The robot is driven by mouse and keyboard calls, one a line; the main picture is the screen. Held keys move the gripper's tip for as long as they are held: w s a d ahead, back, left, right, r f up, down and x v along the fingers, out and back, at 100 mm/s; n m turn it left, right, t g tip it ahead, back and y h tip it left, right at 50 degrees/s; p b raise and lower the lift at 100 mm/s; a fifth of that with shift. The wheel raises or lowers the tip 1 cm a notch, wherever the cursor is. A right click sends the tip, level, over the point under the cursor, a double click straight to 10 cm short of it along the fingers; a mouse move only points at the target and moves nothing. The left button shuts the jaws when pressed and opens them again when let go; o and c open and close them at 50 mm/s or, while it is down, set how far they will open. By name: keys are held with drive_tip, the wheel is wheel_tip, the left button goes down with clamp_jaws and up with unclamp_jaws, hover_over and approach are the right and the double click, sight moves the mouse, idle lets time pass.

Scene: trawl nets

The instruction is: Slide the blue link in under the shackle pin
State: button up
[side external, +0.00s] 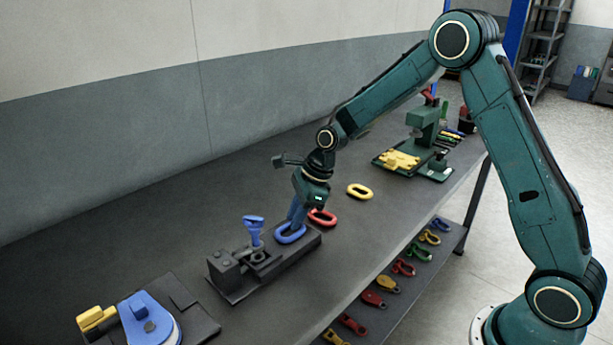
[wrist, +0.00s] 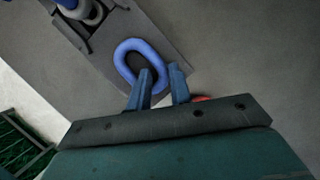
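The blue link (side external: 290,234) lies at the right end of a dark fixture block (side external: 232,290); in the wrist view the link (wrist: 122,50) is an oval ring. My gripper (side external: 295,226) is down at the link from above. In the wrist view my gripper (wrist: 160,70) has one finger over the ring's opening and one outside it, straddling one side of the ring. Whether the fingers press on it is unclear. The shackle (side external: 253,229), with a blue upper part, stands on the block left of the link. Its pin is too small to make out.
A red link (side external: 325,221) lies just behind the block, partly hidden by my gripper, and a yellow link (side external: 360,191) farther back. A blue and yellow device (side external: 147,322) sits at the front left. A green press (side external: 424,125) stands at the far end.

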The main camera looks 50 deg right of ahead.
sight(268, 247)
drive_tip(key=shift+f, duration=0.2)
drive_tip(key=shift+c, duration=0.2)
clamp_jaws()
drive_tip(key=shift+a, duration=0.25)
drive_tip(key=shift+a, duration=4.15)
drive_tip(key=shift+o, duration=2.4)
unclamp_jaws()
drive_tip(key=shift+s+a, duration=0.1)
drive_tip(key=shift+s, duration=0.05)
